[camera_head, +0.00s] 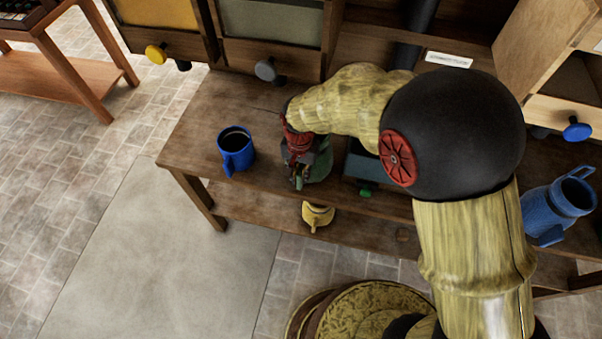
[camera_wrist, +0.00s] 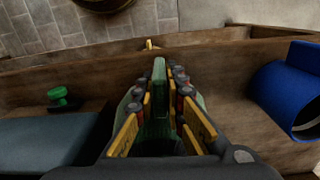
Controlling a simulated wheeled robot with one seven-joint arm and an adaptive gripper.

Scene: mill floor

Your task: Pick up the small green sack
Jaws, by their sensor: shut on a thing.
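The small green sack (camera_head: 319,163) is on the wooden bench, right of the blue mug. It also shows in the wrist view as a narrow green shape (camera_wrist: 160,88) between the fingers. My gripper (camera_head: 298,172) points down at the sack and covers part of it. In the wrist view my gripper (camera_wrist: 161,82) has its yellow-edged fingers on both sides of the sack, shut on it. I cannot tell whether the sack touches the bench top.
The blue mug (camera_head: 236,149) stands close on the left, also in the wrist view (camera_wrist: 291,92). A dark box with a green knob (camera_wrist: 62,98) is on the other side. A small yellow sack (camera_head: 318,217) sits lower. A blue jug (camera_head: 557,207) stands far right.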

